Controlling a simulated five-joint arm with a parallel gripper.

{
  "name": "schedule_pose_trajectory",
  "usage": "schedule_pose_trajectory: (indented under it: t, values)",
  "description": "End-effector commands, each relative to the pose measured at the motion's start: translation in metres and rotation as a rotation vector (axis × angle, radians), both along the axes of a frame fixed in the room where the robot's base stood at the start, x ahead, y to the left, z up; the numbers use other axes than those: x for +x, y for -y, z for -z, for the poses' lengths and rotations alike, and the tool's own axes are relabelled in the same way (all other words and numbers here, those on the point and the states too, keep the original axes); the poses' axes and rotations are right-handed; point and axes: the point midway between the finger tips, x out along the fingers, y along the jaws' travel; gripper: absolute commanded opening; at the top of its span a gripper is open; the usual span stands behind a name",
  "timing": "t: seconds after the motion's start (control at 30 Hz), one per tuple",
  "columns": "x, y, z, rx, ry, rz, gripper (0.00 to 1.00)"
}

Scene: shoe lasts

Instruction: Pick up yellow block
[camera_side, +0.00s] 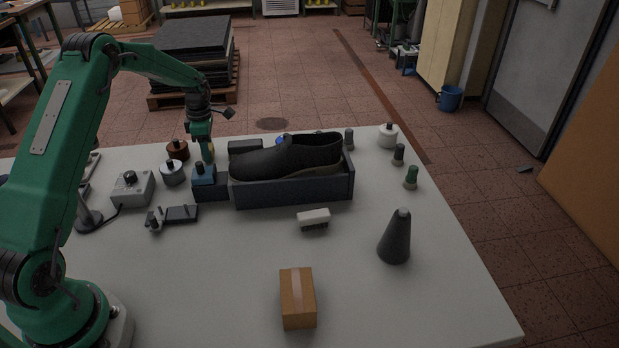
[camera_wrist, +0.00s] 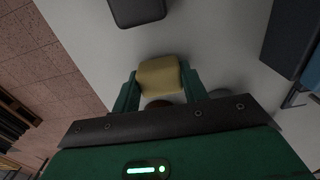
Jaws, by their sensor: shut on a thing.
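The yellow block (camera_wrist: 158,76) shows in the wrist view between the two green fingers of my gripper (camera_wrist: 160,84). The fingers are shut on its left and right sides. In the side view my gripper (camera_side: 207,151) points down near the left end of the dark box, above a blue-topped item. The block itself is hard to make out in the side view. I cannot tell from these frames how far it is above the table.
A black shoe (camera_side: 285,157) lies in a dark open box (camera_side: 292,192) right of my gripper. Grey and brown round pots (camera_side: 172,172) stand close to its left. A dark cone (camera_side: 395,238) and a cardboard box (camera_side: 297,297) stand nearer the front. The table's front middle is mostly free.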

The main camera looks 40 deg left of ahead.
Motion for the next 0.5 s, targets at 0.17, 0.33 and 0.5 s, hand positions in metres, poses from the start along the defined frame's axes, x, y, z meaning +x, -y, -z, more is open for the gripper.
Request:
schedule_pose_trajectory:
  t: [0.17, 0.33, 0.5]
  values:
    - [0.001, 0.0, -0.021, 0.002, 0.004, 0.0, 0.21]
    - [0.0, 0.015, -0.042, 0.001, 0.002, 0.004, 0.21]
    - [-0.003, 0.045, -0.06, 0.001, 0.002, 0.004, 0.21]
